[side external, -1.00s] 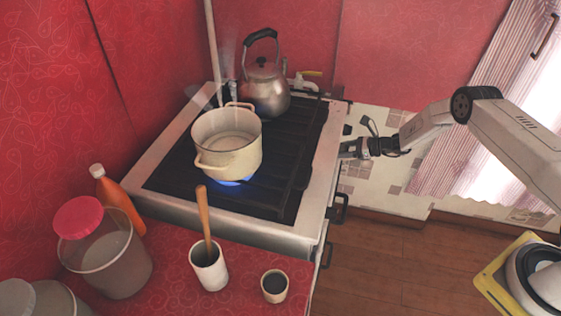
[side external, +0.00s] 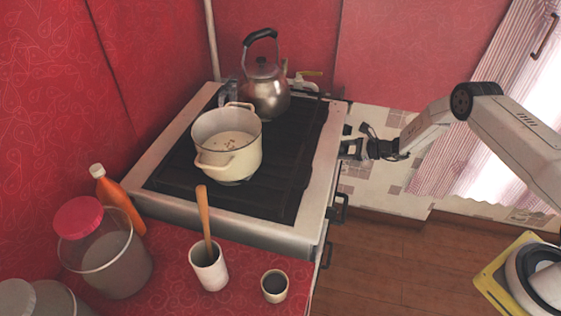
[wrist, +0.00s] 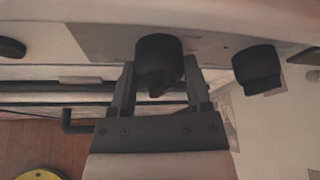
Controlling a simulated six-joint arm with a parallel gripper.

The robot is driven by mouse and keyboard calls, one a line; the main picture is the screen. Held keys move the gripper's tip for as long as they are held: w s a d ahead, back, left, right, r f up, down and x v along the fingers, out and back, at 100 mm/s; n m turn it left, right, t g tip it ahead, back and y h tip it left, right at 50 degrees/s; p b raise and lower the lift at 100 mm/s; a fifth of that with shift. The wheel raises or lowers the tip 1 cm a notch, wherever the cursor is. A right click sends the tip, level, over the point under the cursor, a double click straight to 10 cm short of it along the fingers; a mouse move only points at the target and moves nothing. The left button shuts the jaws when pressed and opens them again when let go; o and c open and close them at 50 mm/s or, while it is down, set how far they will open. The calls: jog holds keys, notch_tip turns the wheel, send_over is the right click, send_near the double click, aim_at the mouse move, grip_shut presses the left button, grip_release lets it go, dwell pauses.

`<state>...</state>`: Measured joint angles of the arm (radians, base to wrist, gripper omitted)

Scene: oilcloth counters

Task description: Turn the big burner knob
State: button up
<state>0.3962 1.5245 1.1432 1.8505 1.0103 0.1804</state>
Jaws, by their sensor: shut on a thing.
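The black burner knob (wrist: 158,58) sits on the stove's front panel in the wrist view. It looks larger than the black knob (wrist: 257,70) to its right. My gripper (wrist: 160,82) is shut on the larger knob, with one finger on each side of it. In the side external view my gripper (side external: 350,149) is at the stove's front edge, and the held knob is mostly hidden there. The cream pot (side external: 228,155) stands on the dark grate of the stove (side external: 170,211). No flame shows under it.
A metal kettle (side external: 264,92) stands behind the pot. A cup with a wooden-handled tool (side external: 209,268), a small cup (side external: 274,286), an orange bottle (side external: 120,203) and a pink-lidded jar (side external: 103,262) stand on the red counter. A bar handle (wrist: 72,122) juts below the panel.

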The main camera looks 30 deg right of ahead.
jog(key=shift+f+n+t+h, duration=0.1)
jog(key=shift+n+t+h, duration=0.25)
jog(key=shift+n, duration=0.45)
jog(key=shift+t, duration=0.25)
jog(key=o, duration=1.3)
jog(key=shift+v, duration=3.95)
